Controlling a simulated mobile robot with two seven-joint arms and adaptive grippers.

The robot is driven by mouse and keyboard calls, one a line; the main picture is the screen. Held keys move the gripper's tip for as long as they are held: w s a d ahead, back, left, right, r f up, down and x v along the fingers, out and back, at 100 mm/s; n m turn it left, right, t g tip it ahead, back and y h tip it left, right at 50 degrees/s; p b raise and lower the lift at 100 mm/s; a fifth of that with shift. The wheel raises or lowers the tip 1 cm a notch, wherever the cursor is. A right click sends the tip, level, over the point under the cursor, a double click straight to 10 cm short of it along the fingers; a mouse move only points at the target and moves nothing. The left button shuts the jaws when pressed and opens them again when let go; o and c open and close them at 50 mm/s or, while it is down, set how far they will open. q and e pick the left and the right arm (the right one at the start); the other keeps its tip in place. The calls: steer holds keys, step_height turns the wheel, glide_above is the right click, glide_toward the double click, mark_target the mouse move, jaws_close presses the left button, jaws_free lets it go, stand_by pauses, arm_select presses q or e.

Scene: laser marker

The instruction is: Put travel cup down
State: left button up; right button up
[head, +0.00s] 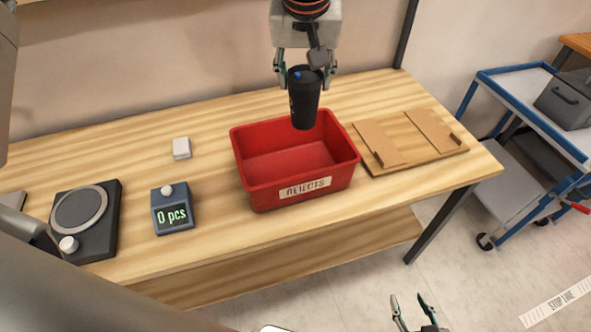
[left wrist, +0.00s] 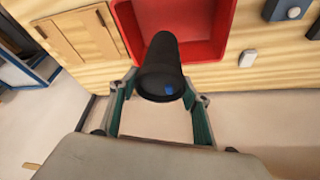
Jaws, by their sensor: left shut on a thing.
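The travel cup (head: 304,106) is black with a blue spot near its top, and is roughly upright. My left gripper (head: 304,80) is shut on its upper part. In the head view the cup's lower end overlaps the back rim of the red bin (head: 253,195) labelled REJECTS. The left wrist view shows the cup (left wrist: 164,62) between the two fingers, with the red bin (left wrist: 222,30) beyond it. The bin looks empty. My right gripper (head: 409,300) is open and empty, low in the head view, in front of the table.
A cardboard-coloured board (head: 415,140) lies right of the bin. A counter reading 0 pcs (head: 173,213), a small white block (head: 181,148) and a round-plate device (head: 84,218) stand to the left. Bare wood (head: 215,140) shows between block and bin. A blue cart (head: 525,115) stands at the right.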

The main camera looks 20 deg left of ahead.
arm_select(q)
steer(key=shift+w+d, duration=0.35)
steer(key=shift+d, duration=0.15)
step_height(320, 180, down, 20)
steer(key=shift+r, duration=0.15)
steer(key=shift+d, duration=0.1)
steer(key=o, duration=0.7)
steer(key=shift+o, duration=0.2)
